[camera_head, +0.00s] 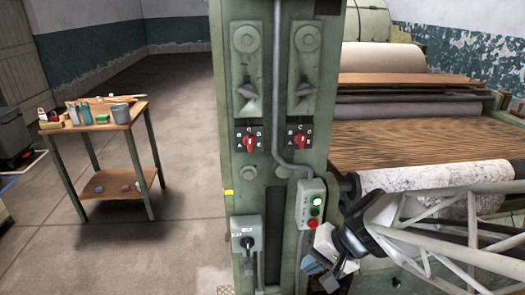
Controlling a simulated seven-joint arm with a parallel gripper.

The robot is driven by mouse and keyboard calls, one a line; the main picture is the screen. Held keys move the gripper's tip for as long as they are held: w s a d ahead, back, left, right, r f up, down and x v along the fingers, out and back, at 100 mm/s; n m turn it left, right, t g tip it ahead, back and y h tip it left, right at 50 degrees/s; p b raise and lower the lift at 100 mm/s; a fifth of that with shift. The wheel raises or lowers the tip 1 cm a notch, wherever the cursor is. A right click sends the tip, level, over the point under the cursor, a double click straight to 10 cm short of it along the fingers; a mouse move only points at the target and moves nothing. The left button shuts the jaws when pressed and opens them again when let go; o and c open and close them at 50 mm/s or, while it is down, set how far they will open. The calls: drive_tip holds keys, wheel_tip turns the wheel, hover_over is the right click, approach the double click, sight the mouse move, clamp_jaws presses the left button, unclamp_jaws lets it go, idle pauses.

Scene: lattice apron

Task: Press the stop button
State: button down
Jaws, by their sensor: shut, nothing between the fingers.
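A small pale control box (311,204) is fixed low on the right part of the green machine column. It carries a green button (318,201) at the top and a red button (315,211) just under it. Another small red spot shows at the box's lower edge. My gripper (311,267) is below the box and slightly to its right, close to the column's right edge. Its fingers are shut and empty. The gripper looks apart from the red button, and the exact gap in depth cannot be told.
The green column (269,190) also carries two red rotary switches (249,142) and a grey switch box (246,243) at lower left. A grey conduit runs down to the control box. Rollers and a wood-grained sheet (425,143) lie right. A cluttered table (133,112) stands left.

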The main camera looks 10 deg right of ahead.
sight(313, 224)
drive_tip(key=w+d+f+m+t+y, duration=0.1)
drive_tip(key=w+d+f+m+t, duration=0.6)
drive_tip(key=f+m, duration=0.2)
drive_tip(key=shift+w+d+f+t, duration=0.2)
drive_tip(key=shift+w+f+t, duration=0.15)
drive_tip(key=shift+f, duration=0.3)
drive_tip(key=shift+w, duration=0.15)
drive_tip(key=w, duration=0.8)
drive_tip(key=shift+w, duration=1.2)
idle(3.2)
drive_tip(key=shift+s, duration=0.2)
idle(0.3)
drive_tip(key=shift+s, duration=0.75)
